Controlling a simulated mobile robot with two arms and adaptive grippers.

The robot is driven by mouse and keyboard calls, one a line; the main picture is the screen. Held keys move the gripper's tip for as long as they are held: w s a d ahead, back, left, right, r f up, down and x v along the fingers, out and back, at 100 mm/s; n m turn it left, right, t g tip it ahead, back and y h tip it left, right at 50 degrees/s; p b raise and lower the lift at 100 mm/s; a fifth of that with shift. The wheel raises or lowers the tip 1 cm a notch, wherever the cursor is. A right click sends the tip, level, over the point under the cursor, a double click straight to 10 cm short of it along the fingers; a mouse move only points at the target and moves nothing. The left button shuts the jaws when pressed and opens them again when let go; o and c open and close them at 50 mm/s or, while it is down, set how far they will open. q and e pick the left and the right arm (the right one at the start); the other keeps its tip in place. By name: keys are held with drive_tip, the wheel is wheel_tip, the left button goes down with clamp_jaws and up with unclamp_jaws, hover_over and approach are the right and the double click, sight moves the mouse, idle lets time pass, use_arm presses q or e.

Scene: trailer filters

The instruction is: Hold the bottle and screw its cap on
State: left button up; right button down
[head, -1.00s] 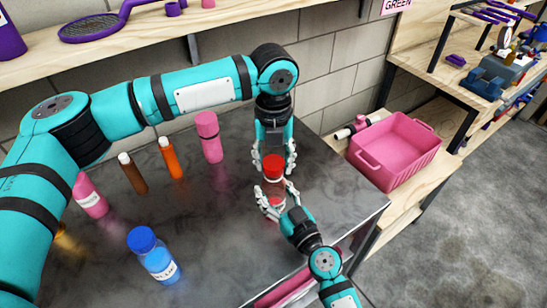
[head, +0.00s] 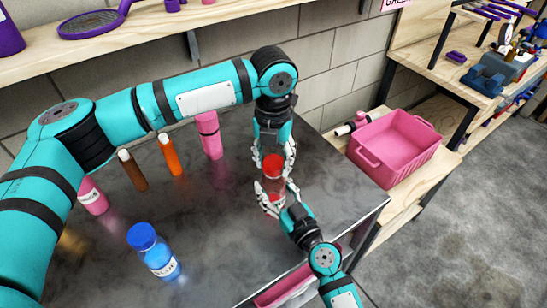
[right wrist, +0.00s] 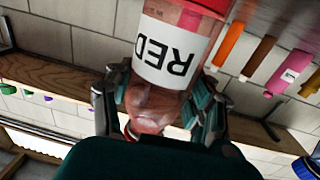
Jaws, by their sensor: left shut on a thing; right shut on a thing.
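The bottle (head: 273,168) is clear with a red end and a white label. My left gripper (head: 273,160) is shut on its red end, above the table. My right gripper (head: 273,192) comes from below, with its fingers around the bottle's clear, narrowing end. In the right wrist view, the bottle's label (right wrist: 165,62) reads RED upside down. The right gripper's fingers (right wrist: 160,105) flank the neck end there. A bit of the red cap (right wrist: 128,128) shows between them, near the palm; most of it is hidden. I cannot tell how far the cap sits on the neck.
A blue bottle (head: 153,252) stands at the front of the dark table (head: 215,225). Pink (head: 209,135), orange (head: 171,155) and brown (head: 133,171) bottles stand farther back, with another pink one (head: 91,196) at left. A pink crate (head: 390,165) sits on the bench at right.

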use_arm(q)
drive_tip(key=m, duration=0.4)
drive_tip(key=shift+m, duration=0.3)
drive_tip(key=m, duration=0.3)
drive_tip(key=shift+w+r+m, duration=0.1)
drive_tip(key=shift+m, duration=1.2)
drive_tip(key=o, duration=0.8)
drive_tip(key=shift+r, duration=2.15)
